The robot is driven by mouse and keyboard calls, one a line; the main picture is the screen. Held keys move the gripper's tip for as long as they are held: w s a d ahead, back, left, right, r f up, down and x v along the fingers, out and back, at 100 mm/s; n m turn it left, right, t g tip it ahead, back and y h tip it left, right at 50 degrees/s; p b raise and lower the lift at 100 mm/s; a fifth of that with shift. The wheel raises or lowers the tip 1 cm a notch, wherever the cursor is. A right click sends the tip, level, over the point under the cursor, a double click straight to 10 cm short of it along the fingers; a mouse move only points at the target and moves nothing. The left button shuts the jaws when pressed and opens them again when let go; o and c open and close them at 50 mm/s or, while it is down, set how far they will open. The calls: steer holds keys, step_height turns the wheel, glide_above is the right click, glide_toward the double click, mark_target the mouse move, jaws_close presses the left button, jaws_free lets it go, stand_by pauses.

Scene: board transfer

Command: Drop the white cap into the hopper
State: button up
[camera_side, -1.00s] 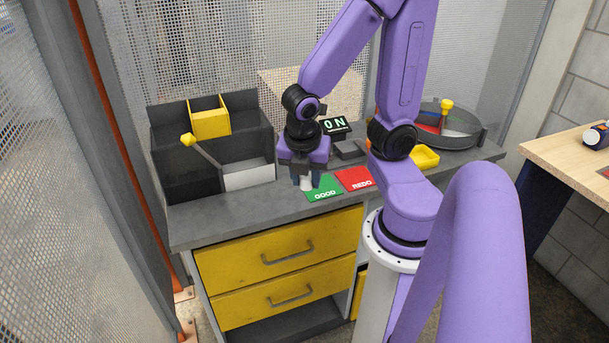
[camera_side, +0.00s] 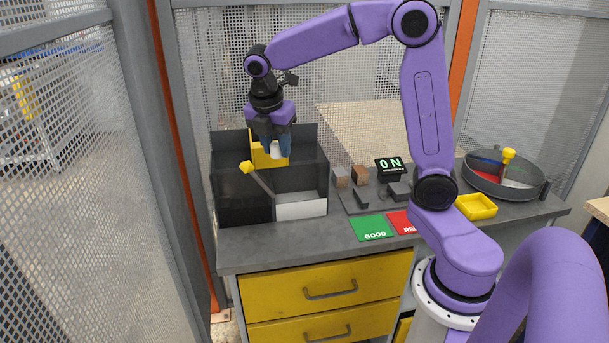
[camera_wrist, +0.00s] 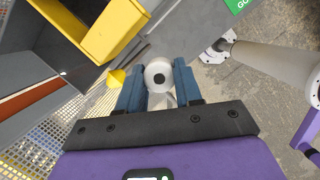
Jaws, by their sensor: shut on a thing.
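The white cap (camera_side: 275,149) is held between the blue fingertips of my gripper (camera_side: 274,147), which is shut on it. In the wrist view the cap (camera_wrist: 158,76) shows its round face with a dark centre, between the two fingers of my gripper (camera_wrist: 159,86). In the side view the cap is in the air, in front of the yellow hopper (camera_side: 262,157) at the back of the dark box unit. The hopper also shows at the upper left in the wrist view (camera_wrist: 107,32). How far the cap is from the hopper in depth I cannot tell.
The dark box unit (camera_side: 242,211) has a lever with a yellow knob (camera_side: 246,167) and a white-fronted bin (camera_side: 301,210). A green GOOD pad (camera_side: 371,228), a red pad (camera_side: 401,222), a small display (camera_side: 390,166) and a yellow tray (camera_side: 476,207) lie to the right.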

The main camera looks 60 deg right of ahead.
steer(key=w+d+r, duration=0.1)
steer(key=w, duration=0.1)
steer(key=w+d+r, duration=0.1)
steer(key=w+r, duration=0.1)
steer(key=w+d+r, duration=0.1)
steer(key=w, duration=0.1)
steer(key=shift+d+r, duration=0.2)
steer(key=shift+d, duration=0.2)
steer(key=w+d+r, duration=0.5)
steer(key=d+r, duration=0.1)
steer(key=d, duration=0.1)
step_height(320, 180, down, 6)
steer(key=shift+s+f, duration=0.15)
steer(key=shift+s, duration=0.1)
steer(key=o, duration=1.1)
